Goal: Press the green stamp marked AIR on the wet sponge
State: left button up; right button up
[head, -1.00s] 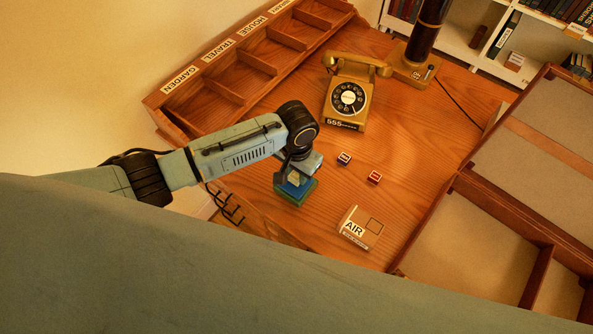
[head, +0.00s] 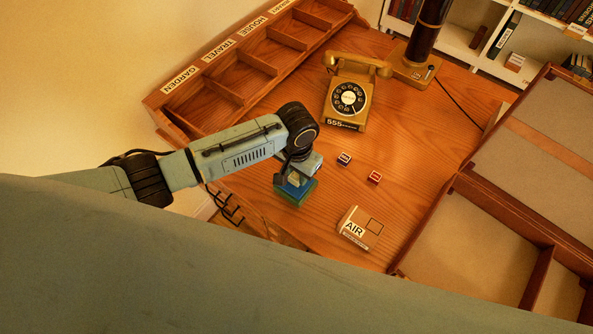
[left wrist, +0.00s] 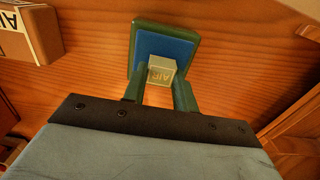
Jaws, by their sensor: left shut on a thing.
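The stamp (left wrist: 161,71) is a small pale green block with AIR on its face, gripped between my left gripper's fingers (left wrist: 162,84). In the head view my left gripper (head: 295,180) points down over a blue sponge in a green tray (head: 305,194). In the left wrist view the blue sponge (left wrist: 164,46) lies behind the stamp, within the green tray's rim. The stamp is over the sponge's near part. Its underside is hidden, so I cannot tell whether it touches. My right gripper is not in view.
A box labelled AIR (head: 358,230) sits right of the tray. Two small blocks, one dark (head: 344,158) and one red (head: 374,177), lie near the desk's middle. A telephone (head: 347,98), a lamp base (head: 414,66) and a labelled compartment rack (head: 235,92) stand farther back.

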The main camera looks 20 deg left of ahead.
pick_arm(q)
jog(key=shift+f, duration=0.35)
jog(key=shift+s+f, duration=0.1)
jog(key=shift+f, duration=0.05)
dwell(2.1)
jog(key=shift+p, duration=0.3)
notch_tip(320, 180, up, 7)
jog(key=p, duration=0.8)
jog(key=shift+r, duration=0.2)
